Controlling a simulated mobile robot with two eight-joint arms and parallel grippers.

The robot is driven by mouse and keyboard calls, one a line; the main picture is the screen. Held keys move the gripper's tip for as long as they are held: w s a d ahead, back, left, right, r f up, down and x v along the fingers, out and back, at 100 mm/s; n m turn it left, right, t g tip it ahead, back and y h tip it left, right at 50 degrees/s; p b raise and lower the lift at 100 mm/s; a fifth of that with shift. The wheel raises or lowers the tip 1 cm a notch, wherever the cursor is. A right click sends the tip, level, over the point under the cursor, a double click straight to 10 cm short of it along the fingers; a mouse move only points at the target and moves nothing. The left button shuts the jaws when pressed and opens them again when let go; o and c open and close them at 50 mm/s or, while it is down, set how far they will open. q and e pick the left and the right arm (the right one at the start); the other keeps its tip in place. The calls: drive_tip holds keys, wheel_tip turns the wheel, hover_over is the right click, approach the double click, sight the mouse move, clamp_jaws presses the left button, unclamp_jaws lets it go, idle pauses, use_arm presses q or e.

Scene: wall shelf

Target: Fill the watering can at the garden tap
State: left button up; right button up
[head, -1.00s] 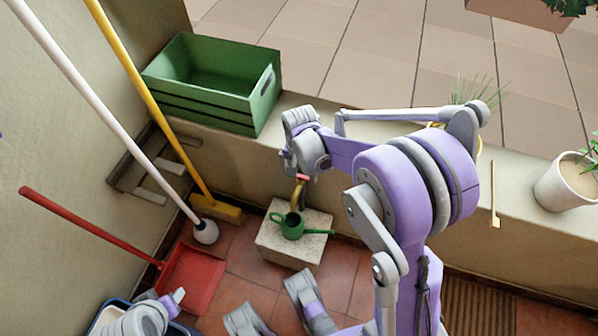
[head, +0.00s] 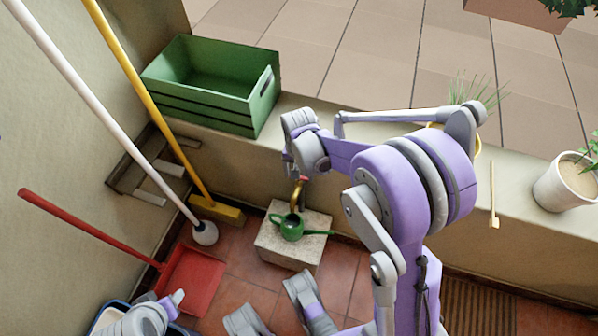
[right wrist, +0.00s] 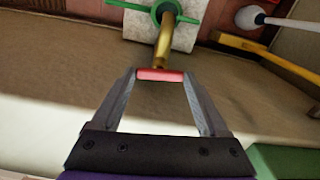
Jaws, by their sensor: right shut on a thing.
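The small green watering can (head: 291,226) stands on a pale stone block (head: 277,250) against the low wall, its spout pointing right. The brass tap (head: 297,199) is above it, its spout end over or very near the can's opening; it also shows in the right wrist view (right wrist: 163,42), overlapping the green can (right wrist: 166,10). My right gripper (right wrist: 160,78) is shut on the tap's red handle (right wrist: 160,75), held between the fingertips. In the head view, my right wrist hides most of the handle. No water can be made out.
A green crate (head: 205,112) and a white plant pot (head: 566,184) stand on the wall ledge. A yellow broom (head: 216,209), a white-handled plunger or mop (head: 205,232) and a red dustpan (head: 190,280) are at the left. Bare tiles (head: 240,262) lie beside the block.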

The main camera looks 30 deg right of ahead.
drive_tip(key=shift+n, duration=0.7)
drive_tip(key=o, duration=1.2)
drive_tip(key=shift+o, duration=0.2)
wheel_tip(320, 180, up, 11)
drive_tip(key=p, duration=0.3)
drive_tip(key=shift+f, duration=0.1)
